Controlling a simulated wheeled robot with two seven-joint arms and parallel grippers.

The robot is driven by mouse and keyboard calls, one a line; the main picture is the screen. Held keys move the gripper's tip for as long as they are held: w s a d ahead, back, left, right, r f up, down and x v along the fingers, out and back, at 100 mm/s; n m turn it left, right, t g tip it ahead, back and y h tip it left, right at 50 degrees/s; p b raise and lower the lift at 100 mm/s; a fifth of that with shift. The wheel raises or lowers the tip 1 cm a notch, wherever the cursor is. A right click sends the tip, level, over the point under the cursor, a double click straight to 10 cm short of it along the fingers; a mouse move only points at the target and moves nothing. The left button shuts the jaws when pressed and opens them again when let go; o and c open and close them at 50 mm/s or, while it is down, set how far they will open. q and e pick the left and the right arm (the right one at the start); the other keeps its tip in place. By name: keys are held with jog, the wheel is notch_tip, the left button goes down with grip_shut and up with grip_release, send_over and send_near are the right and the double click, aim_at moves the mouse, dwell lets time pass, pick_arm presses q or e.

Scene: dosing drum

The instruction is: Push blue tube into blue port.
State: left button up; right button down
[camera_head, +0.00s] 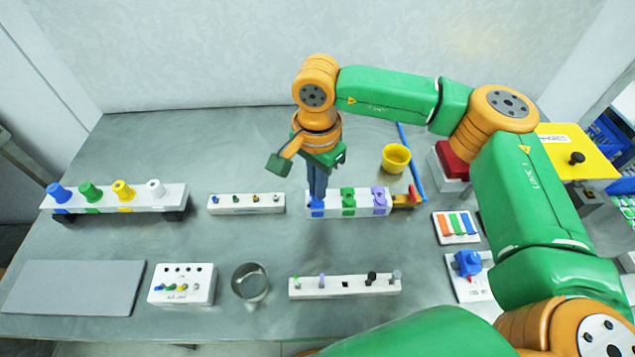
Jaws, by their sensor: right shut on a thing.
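My right gripper (317,190) points down over the left end of a white block (335,210). It is shut on a dark blue upright piece, which I take to be the blue tube; fingers and tube are hard to tell apart. The blue port (316,206) is at the block's left end, directly below the fingertips. I cannot tell how deep the tube sits in it. A green port (348,202) and a purple port (380,201) follow to the right on the same block. My left gripper is not in view.
A rack with coloured cones (120,203) stands left, and a small white strip (246,205) stands left of the block. A yellow cup (396,158) and a thin blue rod (419,182) are to the right. A metal cup (250,282) stands in front.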

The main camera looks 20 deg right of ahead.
jog(key=c, duration=0.9)
grip_release()
notch_tip(320, 180, up, 7)
jog(key=shift+r+b, duration=0.1)
jog(key=shift+b, duration=0.45)
